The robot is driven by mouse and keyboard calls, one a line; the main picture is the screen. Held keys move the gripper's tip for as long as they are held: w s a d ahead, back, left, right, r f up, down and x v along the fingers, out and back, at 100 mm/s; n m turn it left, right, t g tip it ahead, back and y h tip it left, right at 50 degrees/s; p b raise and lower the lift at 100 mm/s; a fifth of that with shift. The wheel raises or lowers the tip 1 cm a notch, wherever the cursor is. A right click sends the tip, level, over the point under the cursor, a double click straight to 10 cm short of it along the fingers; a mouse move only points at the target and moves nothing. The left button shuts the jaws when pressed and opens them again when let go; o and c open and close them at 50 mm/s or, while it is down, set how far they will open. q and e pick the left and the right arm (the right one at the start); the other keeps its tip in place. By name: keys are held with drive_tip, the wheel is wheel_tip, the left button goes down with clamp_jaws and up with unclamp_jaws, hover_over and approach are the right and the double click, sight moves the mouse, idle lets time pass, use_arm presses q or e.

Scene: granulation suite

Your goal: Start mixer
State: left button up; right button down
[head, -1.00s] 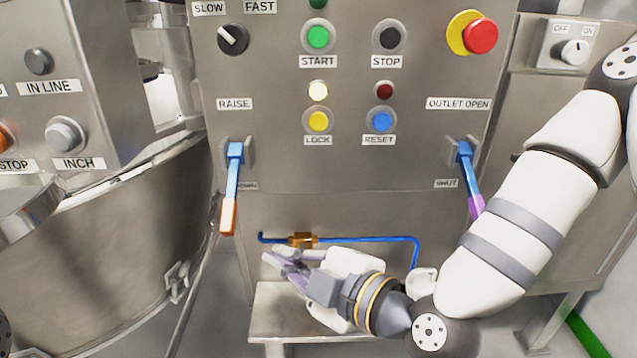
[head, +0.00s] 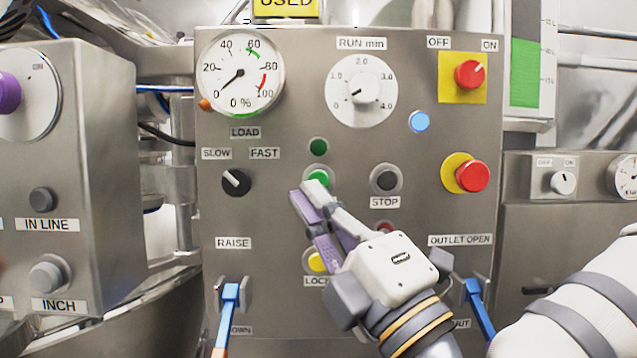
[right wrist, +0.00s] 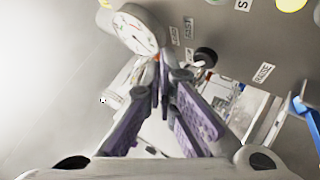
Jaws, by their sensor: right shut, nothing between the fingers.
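The green START button (head: 318,177) sits on the steel mixer panel (head: 290,215), left of the black STOP button (head: 387,179). My right gripper (head: 304,190) is shut and empty, its fingertips overlapping the button's lower left edge in the head view. I cannot tell whether they touch it. The START label is hidden behind the fingers. In the right wrist view the closed fingers (right wrist: 162,82) point towards the panel near the speed knob (right wrist: 205,57). A dark green lamp (head: 318,146) is above the button. My left gripper is not in view.
The SLOW/FAST knob (head: 236,181) is left of the fingers. A yellow LOCK button (head: 317,260) is partly behind my gripper. A red emergency stop (head: 471,175) is at right. Blue levers (head: 229,302) hang below. The load gauge (head: 240,75) reads low.

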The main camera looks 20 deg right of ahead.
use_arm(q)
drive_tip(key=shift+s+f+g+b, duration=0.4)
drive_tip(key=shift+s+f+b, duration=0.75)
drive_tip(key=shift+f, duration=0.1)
use_arm(e)
drive_tip(key=w+d, duration=0.2)
drive_tip(key=w, duration=0.6)
drive_tip(key=shift+w+d, duration=0.2)
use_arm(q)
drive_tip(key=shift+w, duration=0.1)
use_arm(e)
drive_tip(key=shift+w, duration=0.1)
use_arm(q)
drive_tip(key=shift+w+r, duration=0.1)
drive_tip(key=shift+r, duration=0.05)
use_arm(e)
drive_tip(key=shift+w+d, duration=0.1)
drive_tip(key=shift+w, duration=0.2)
